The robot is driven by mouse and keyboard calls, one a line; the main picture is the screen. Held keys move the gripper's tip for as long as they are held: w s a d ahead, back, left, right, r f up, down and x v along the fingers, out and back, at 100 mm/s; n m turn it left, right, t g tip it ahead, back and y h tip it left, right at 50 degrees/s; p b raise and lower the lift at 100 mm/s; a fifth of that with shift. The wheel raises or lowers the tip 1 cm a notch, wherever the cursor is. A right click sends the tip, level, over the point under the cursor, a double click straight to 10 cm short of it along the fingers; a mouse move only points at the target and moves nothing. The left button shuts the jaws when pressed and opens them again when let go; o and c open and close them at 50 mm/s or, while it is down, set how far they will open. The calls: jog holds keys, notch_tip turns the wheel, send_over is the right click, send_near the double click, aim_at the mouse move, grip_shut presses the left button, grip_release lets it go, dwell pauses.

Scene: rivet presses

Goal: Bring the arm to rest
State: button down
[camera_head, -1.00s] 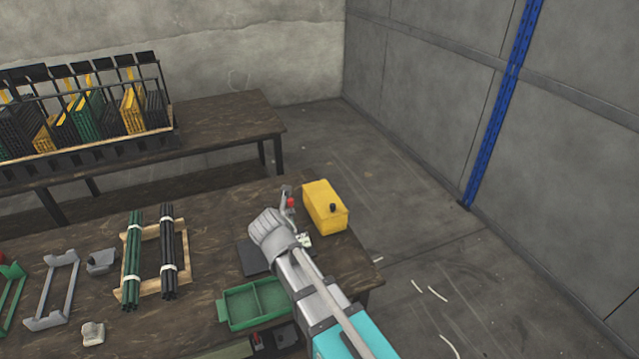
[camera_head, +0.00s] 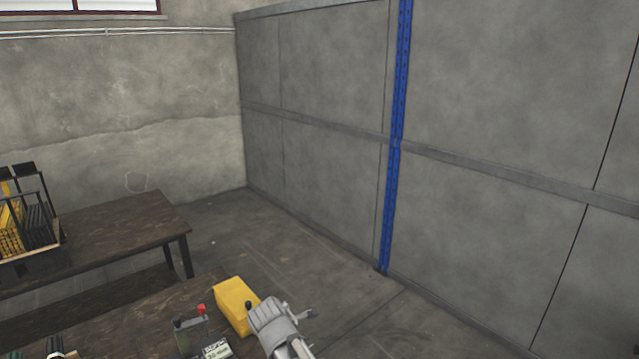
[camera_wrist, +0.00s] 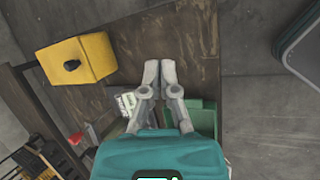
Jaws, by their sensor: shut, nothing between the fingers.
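My gripper (camera_wrist: 159,72) shows in the wrist view with its two grey fingers together and nothing between them. It is over the dark wooden workbench (camera_wrist: 192,50), apart from the yellow box (camera_wrist: 75,60) on its left. In the head view the grey end of my arm is at the bottom middle, just right of the yellow box (camera_head: 236,304) and partly in front of it. The lower part of my arm is out of that view.
A red-knobbed lever (camera_head: 201,309) and a small display (camera_head: 216,348) are left of my arm. A green tray (camera_wrist: 204,117) lies near the fingers in the wrist view. A back table (camera_head: 125,222) stands left. Floor is open toward the grey wall (camera_head: 330,120).

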jog(key=s+d+f+m+g, duration=0.1)
jog(key=s+d+m, duration=0.3)
jog(key=d+m, duration=0.7)
jog(key=s+d+f+m+g+y, duration=0.1)
jog(key=s+d+m+g, duration=0.3)
jog(key=d+m, duration=0.8)
jog(key=shift+d+g, duration=0.3)
jog(key=shift+d, duration=1.15)
jog(key=shift+s, duration=0.1)
